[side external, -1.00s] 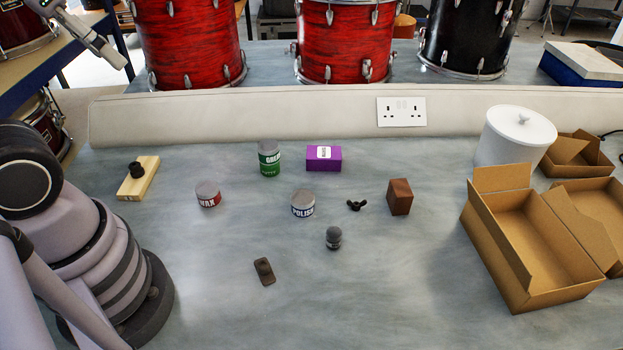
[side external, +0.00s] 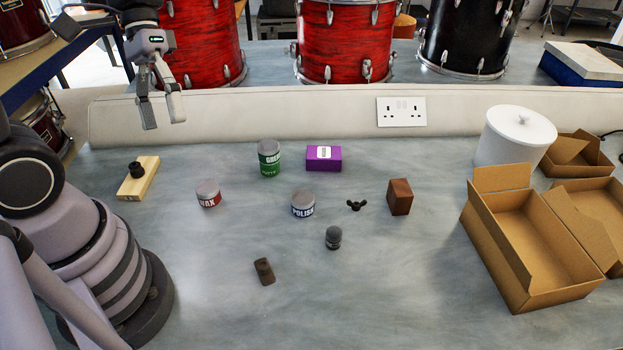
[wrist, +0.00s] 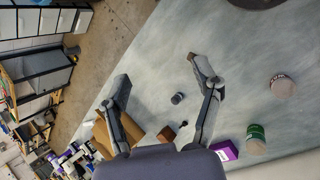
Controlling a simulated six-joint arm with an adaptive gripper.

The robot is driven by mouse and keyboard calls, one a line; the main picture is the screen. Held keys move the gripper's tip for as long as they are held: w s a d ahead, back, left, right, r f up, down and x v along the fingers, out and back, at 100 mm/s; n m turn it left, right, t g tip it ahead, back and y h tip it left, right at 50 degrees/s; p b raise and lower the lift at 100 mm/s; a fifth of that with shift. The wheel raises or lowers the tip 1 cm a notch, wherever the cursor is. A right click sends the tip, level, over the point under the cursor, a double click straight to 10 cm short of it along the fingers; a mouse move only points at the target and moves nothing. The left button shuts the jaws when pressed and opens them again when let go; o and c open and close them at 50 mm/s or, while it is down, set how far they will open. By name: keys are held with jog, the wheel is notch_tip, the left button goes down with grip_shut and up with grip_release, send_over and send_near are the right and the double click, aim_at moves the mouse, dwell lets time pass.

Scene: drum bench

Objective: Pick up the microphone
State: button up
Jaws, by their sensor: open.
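The microphone (side external: 333,237), a small dark piece with a rounded grey head, stands on the bench in front of the polish tin. It also shows in the wrist view (wrist: 178,98), between the two fingers in the picture but well beyond them. My gripper (side external: 162,111) is at the upper left in the side external view, high and far from the microphone. Its fingers are spread and empty, pointing down. The wrist view shows the same gripper (wrist: 160,82) with a wide gap.
Around the microphone are a polish tin (side external: 303,204), a black wing nut (side external: 356,205), a brown block (side external: 400,197) and a small dark brown piece (side external: 264,271). A wax tin (side external: 208,194), green tin (side external: 269,158) and purple box (side external: 323,158) stand behind. An open cardboard box (side external: 535,250) is at right.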

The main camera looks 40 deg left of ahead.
jog(key=w+d+f+n+t+h, duration=0.2)
jog(key=w+d+f+n+h, duration=0.4)
jog(key=w+f+n+h, duration=0.6)
notch_tip(320, 180, down, 10)
jog(key=a+n+t, duration=0.2)
jog(key=n+t, duration=0.5)
jog(key=t, duration=0.2)
jog(key=n+t+y, duration=0.4)
jog(key=n, duration=0.1)
send_near(333, 231)
jog(key=v, duration=0.3)
jog(key=shift+s+a+r, duration=0.1)
jog(key=shift+s+a, duration=0.05)
jog(key=shift+s, duration=0.15)
jog(key=shift+f, duration=0.2)
jog(key=x, duration=0.8)
jog(key=shift+w, duration=0.1)
jog(key=shift+x, duration=2.8)
grip_shut()
